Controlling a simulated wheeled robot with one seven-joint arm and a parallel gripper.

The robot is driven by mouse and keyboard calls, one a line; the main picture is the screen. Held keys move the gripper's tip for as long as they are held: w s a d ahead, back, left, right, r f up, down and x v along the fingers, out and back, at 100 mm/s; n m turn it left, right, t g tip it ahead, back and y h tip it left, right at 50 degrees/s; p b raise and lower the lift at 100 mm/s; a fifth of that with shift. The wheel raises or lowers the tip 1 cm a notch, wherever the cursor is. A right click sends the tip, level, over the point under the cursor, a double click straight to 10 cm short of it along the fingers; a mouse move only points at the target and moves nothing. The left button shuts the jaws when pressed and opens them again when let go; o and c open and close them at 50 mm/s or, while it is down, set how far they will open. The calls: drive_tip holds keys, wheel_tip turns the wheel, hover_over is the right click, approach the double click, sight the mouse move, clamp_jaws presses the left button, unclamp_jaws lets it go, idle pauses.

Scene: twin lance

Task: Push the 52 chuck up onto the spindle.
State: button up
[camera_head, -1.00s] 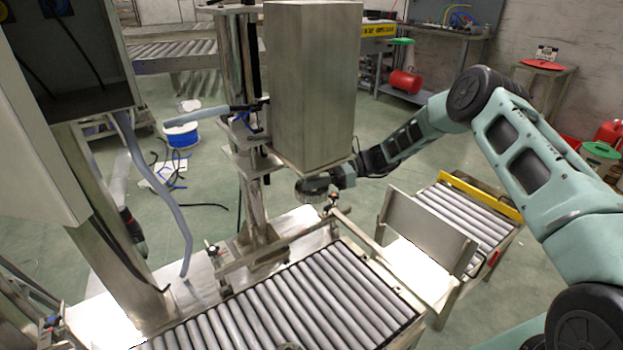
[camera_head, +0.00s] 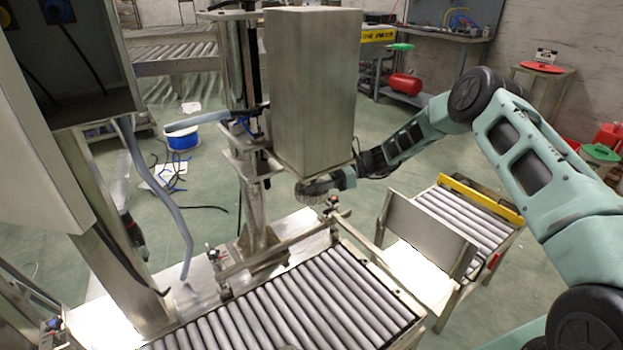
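A round, ridged metal piece (camera_head: 314,197), likely the 52 chuck, shows at the end of my arm, just under the tall steel box of the machine. My gripper (camera_head: 326,186) is at this piece, below the box's lower edge. Its fingers are too small and dark to make out, so I cannot tell whether they are shut on it. The spindle cannot be made out; the underside of the steel box (camera_head: 310,95) is hidden from this view.
A roller conveyor (camera_head: 290,310) with a guide rail fills the lower middle. A steel column (camera_head: 258,205) stands left of my gripper. A bent metal plate (camera_head: 430,235) and a second roller section (camera_head: 465,215) lie to the right. An open cabinet is at left.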

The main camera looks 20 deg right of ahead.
drive_tip(key=d+r, duration=0.2)
drive_tip(key=d, duration=1.5)
drive_tip(key=shift+s+b, duration=0.15)
drive_tip(key=shift+b, duration=0.3)
drive_tip(key=shift+d+r, duration=0.1)
drive_tip(key=shift+d, duration=0.05)
